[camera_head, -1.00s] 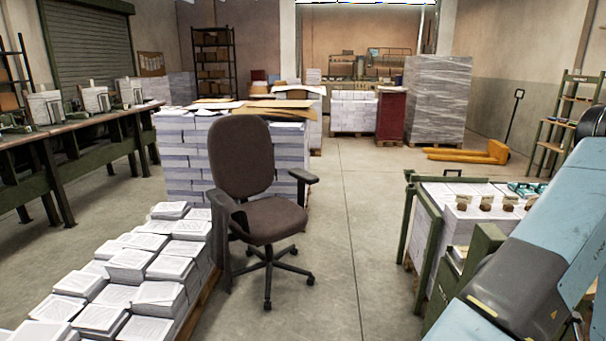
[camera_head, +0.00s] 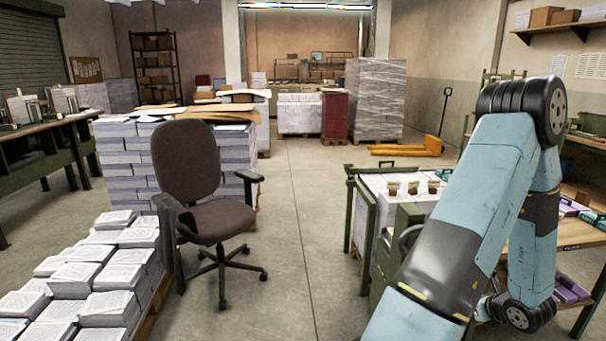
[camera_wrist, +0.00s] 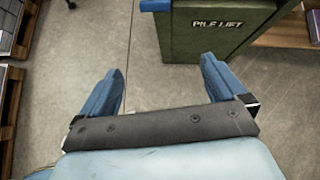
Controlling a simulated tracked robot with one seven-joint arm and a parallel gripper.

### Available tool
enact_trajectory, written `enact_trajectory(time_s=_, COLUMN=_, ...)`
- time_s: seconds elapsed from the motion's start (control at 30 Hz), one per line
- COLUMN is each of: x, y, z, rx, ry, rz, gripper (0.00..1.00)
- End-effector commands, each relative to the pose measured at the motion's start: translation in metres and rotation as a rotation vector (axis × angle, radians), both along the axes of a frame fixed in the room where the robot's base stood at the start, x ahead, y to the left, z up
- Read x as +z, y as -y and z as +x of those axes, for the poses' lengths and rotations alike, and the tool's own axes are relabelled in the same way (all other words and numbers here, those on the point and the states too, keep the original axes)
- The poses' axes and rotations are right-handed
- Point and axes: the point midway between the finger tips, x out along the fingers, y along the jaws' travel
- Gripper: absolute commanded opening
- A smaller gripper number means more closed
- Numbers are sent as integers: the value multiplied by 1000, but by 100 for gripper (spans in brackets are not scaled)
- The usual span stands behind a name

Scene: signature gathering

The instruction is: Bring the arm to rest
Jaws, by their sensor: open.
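My gripper (camera_wrist: 160,92) shows in the wrist view with its two blue fingers spread apart and nothing between them. It points down over bare concrete floor, just short of a green cabinet marked "PILE LIFT" (camera_wrist: 218,32). In the head view my blue arm (camera_head: 465,225) is folded at the right, with its elbow high. My gripper itself is not visible in the head view.
The green-framed pile lift (camera_head: 395,245) stands close beside my arm. A wooden table (camera_head: 575,235) with boxes is at the right. An office chair (camera_head: 195,180) and paper stacks (camera_head: 105,275) are on the left. The central floor (camera_head: 305,200) is clear.

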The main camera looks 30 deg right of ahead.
Motion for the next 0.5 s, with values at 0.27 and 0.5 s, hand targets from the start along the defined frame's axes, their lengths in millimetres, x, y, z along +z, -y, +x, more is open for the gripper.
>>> enact_trajectory(time_s=0.27, x=47, y=-28, z=62, rx=235, ry=12, rz=-73, gripper=98)
enact_trajectory(time_s=0.5, x=112, y=-89, z=135, rx=589, ry=19, rz=-194, gripper=98)
